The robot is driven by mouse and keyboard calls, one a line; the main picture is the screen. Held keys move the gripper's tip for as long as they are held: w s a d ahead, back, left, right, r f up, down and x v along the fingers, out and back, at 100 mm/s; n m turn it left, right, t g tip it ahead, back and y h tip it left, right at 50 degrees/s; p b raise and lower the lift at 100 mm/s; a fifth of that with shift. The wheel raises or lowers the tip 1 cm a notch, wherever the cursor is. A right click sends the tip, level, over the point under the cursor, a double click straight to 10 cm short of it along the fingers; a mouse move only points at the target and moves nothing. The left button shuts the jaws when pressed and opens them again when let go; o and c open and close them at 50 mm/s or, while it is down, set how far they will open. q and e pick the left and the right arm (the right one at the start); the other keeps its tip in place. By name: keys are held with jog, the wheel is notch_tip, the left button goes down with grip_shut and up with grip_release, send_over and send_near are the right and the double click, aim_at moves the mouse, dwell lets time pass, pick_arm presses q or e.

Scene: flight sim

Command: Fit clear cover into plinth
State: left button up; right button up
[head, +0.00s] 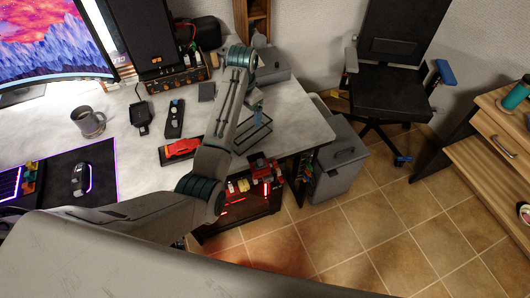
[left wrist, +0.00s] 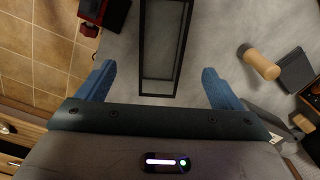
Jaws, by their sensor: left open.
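The clear cover (head: 252,132) is a see-through box with thin black edges, on the grey desk near its right front edge. A red model car (head: 182,147) rests on a dark flat plinth (head: 166,158) to its left. My left gripper (head: 254,102) is open above the cover, its jaws partly hidden by the arm in the head view. In the left wrist view the blue fingers (left wrist: 159,72) stand either side of the cover (left wrist: 160,50), with gaps on both sides. A dark piece with red on it shows at the top left there. My right gripper is not in view.
A mug (head: 88,121), a mouse (head: 81,179), a speaker (head: 139,36) and small dark items occupy the desk. A wooden-handled tool (left wrist: 262,64) lies right of the fingers. A grey bin (head: 339,160) and a chair (head: 392,65) stand beyond the desk's right edge.

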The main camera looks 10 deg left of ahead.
aim_at(249, 127)
pick_arm(q)
jog(key=f, duration=0.2)
jog(key=w+f+p, duration=0.1)
jog(key=f, duration=0.2)
jog(key=shift+w+f, duration=0.15)
jog(key=shift+f, duration=0.4)
jog(key=shift+s+d+f+p, duration=0.1)
jog(key=shift+f+p, duration=0.25)
jog(key=shift+f, duration=0.25)
jog(key=shift+s+d+f+p, duration=0.1)
jog(key=shift+f+p, duration=0.2)
jog(key=shift+f, duration=0.25)
notch_tip(249, 127, down, 2)
jog(key=shift+w+f, duration=0.1)
jog(key=shift+f, duration=0.35)
jog(key=c, duration=0.9)
jog(key=shift+c, duration=0.9)
jog(key=shift+r, duration=0.15)
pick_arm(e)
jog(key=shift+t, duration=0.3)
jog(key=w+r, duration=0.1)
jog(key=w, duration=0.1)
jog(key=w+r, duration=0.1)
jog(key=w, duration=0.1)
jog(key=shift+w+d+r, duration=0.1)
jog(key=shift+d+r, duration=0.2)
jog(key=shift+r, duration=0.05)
